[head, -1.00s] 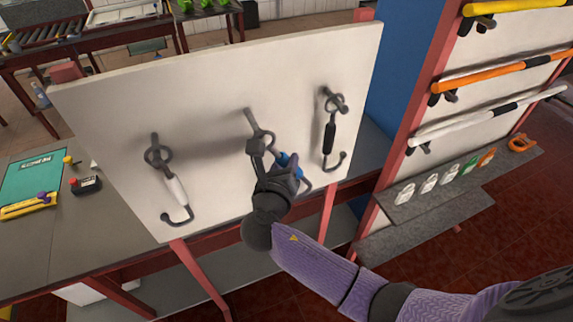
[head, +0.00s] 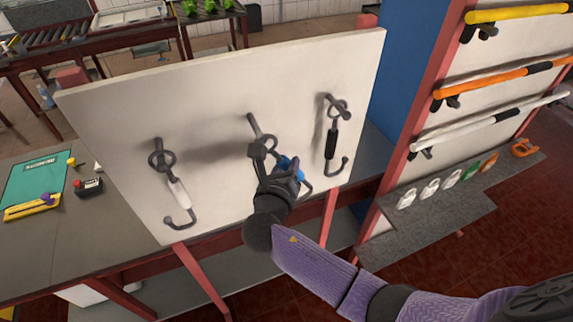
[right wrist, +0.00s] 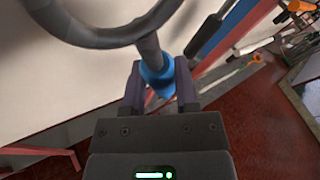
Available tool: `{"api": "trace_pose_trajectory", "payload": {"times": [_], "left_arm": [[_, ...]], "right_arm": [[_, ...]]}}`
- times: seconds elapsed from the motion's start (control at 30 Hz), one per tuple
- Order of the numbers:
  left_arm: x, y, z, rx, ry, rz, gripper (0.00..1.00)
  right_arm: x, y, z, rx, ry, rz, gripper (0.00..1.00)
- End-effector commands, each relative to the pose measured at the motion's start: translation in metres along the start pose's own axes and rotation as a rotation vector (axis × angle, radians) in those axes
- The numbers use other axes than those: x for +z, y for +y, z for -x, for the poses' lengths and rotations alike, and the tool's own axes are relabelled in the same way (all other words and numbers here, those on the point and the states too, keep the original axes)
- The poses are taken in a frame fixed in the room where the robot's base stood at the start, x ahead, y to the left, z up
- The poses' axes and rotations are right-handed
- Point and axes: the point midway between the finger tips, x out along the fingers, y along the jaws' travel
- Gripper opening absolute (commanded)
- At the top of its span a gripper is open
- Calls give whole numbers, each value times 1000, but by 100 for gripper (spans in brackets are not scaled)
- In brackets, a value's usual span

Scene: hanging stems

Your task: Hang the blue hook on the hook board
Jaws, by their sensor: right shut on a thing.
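The blue hook (head: 291,167) has a metal ring at its upper end and a blue grip. My right gripper (head: 283,172) is shut on the blue grip, in front of the white hook board (head: 215,95). The ring is close to the tip of the board's middle peg (head: 254,124); I cannot tell whether it is around the peg. In the right wrist view, the blue grip (right wrist: 157,78) sits between the fingers (right wrist: 158,88), with the large ring (right wrist: 110,38) above. The lower hook end is partly hidden. My left gripper is not in view.
A white-handled hook (head: 179,193) hangs on the left peg and a black-handled hook (head: 332,144) on the right peg. A rack with coloured bars (head: 505,75) and a grey shelf with carabiners (head: 440,205) stand to the right.

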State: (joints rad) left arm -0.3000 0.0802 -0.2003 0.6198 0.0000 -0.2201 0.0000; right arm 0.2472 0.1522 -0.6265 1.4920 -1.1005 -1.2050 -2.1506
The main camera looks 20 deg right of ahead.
Motion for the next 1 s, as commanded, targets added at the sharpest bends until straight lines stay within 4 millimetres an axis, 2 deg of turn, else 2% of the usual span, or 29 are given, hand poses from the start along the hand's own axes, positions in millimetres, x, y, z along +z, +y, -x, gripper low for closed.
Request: {"api": "trace_pose_trajectory", "payload": {"times": [1.0], "left_arm": [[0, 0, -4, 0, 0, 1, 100]], "right_arm": [[6, 8, -14, 0, 0, 0, 0]]}}
